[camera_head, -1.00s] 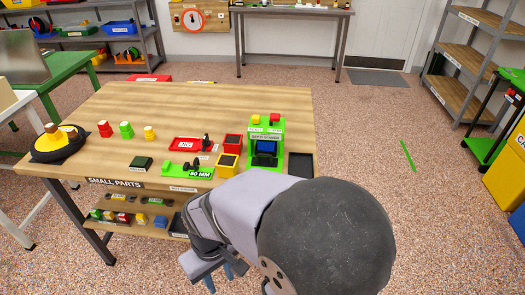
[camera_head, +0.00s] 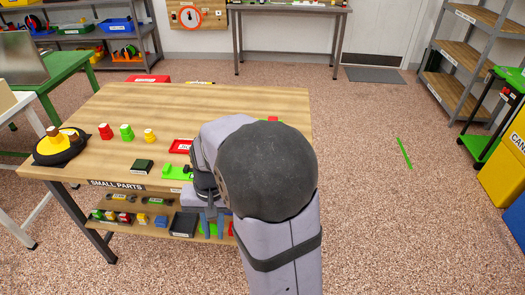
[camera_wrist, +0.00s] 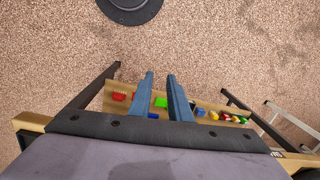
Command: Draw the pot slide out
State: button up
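I cannot tell for certain which part is the pot slide. A green piece (camera_head: 175,172) lies near the front edge of the wooden bench, its right part hidden behind my arm. A red piece (camera_head: 180,147) behind it is also partly hidden. My gripper (camera_head: 213,226) is low in front of the bench's front edge, near the lower shelf. In the wrist view my gripper (camera_wrist: 160,76) shows two blue fingers with a gap between them and nothing held.
The bench top (camera_head: 220,97) is clear at the back. Red, green and yellow pots (camera_head: 126,132) and a black round tray (camera_head: 60,148) stand on the left. The lower shelf (camera_head: 150,228) holds several small parts, also seen in the wrist view. A dark box (camera_head: 143,166) lies near the front edge.

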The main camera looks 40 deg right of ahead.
jog(key=w+d+r+m+t+y+p, duration=0.1)
jog(key=w+d+r+m+p, duration=0.15)
jog(key=w+d+m, duration=0.35)
jog(key=w+d+r+m+y+p, duration=0.1)
jog(key=w+d+r+m+p, duration=0.15)
jog(key=w+d+m, duration=0.4)
jog(key=s+d+r+m+t+p, duration=0.2)
jog(key=d+m+p, duration=0.35)
jog(key=d, duration=1.15)
jog(key=shift+m, duration=0.8)
jog(key=shift+w+a+x, duration=0.1)
jog(key=shift+a+x, duration=0.05)
jog(key=shift+x, duration=1.75)
jog(key=shift+w+a+x, duration=0.15)
jog(key=shift+x, duration=1.75)
jog(key=shift+r, duration=0.15)
jog(key=shift+c, duration=0.7)
grip_shut()
